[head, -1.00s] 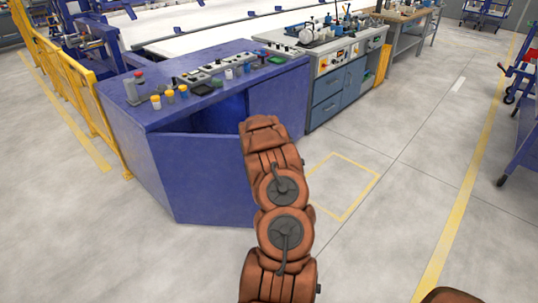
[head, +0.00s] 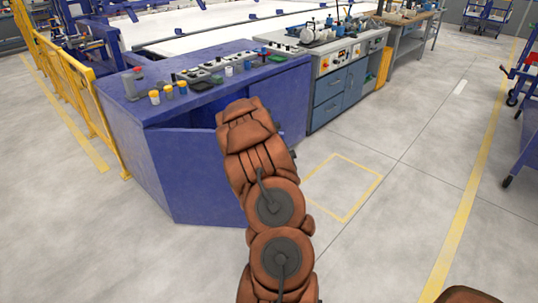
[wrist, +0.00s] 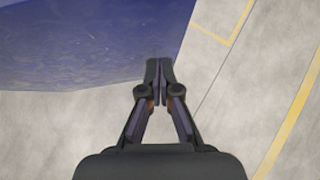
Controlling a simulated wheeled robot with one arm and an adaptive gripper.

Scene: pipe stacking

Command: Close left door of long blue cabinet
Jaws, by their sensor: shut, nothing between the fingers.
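The long blue cabinet (head: 118,128) stands at the left in the head view. Its left door (head: 192,180) is swung open toward me, with a dark gap between its top edge and the cabinet body. My arm reaches up in front of the cabinet and hides the door's right part and some of the opening. My gripper is hidden behind the arm in the head view. In the wrist view my gripper (wrist: 159,68) is shut and empty, its fingertips at the edge of a blue surface (wrist: 90,45), with floor on the right. I cannot tell if they touch.
Jars and switches line the cabinet top. A grey workbench with blue drawers (head: 328,112) adjoins it on the right. A yellow railing (head: 75,85) runs along the left. The floor (head: 410,190) right of my arm is clear.

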